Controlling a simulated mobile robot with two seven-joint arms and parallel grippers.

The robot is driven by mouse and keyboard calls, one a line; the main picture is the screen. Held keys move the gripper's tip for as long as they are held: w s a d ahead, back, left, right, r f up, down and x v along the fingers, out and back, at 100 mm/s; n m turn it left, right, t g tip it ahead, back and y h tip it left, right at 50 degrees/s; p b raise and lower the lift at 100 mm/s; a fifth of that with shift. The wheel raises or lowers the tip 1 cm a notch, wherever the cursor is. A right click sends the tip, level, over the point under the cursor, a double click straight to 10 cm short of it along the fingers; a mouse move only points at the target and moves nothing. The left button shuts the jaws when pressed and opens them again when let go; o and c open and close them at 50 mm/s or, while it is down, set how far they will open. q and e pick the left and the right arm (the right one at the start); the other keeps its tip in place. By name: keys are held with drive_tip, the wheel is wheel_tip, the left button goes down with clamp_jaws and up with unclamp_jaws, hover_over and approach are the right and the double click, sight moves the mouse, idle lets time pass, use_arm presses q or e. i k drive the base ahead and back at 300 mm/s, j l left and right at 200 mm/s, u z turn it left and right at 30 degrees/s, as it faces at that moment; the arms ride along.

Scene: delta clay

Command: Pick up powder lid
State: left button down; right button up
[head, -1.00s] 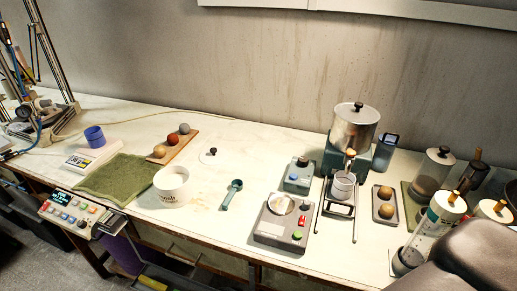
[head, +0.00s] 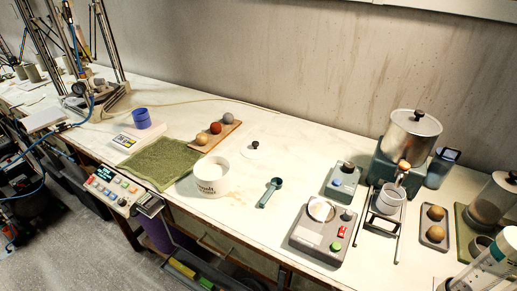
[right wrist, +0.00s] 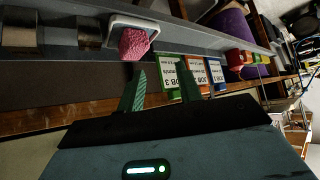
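A flat white lid (head: 251,151) with a black knob lies on the white table in the head view, behind and to the right of a white tub (head: 210,187). The tub stands upright and uncovered, with pale powder inside. The lid lies apart from the tub, and nothing touches its knob. My right gripper (right wrist: 160,82) shows in the right wrist view with its two green fingers spread apart and nothing between them. It is away from the lid, facing shelf-like ledges. My left gripper is in neither view.
A wooden board (head: 217,136) with three balls lies left of the lid. A teal scoop (head: 270,191) lies in front. A green mat (head: 160,161) lies left of the tub. Devices and a metal hopper (head: 408,138) crowd the right. The table around the lid is clear.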

sight(254, 150)
drive_tip(key=z, duration=1.7)
drive_tip(key=k+j+z, duration=0.15)
drive_tip(key=k+j, duration=0.3)
drive_tip(key=j, duration=0.15)
drive_tip(key=k+j, duration=0.3)
drive_tip(key=j, duration=0.15)
drive_tip(key=k+j, duration=0.3)
drive_tip(key=j, duration=0.15)
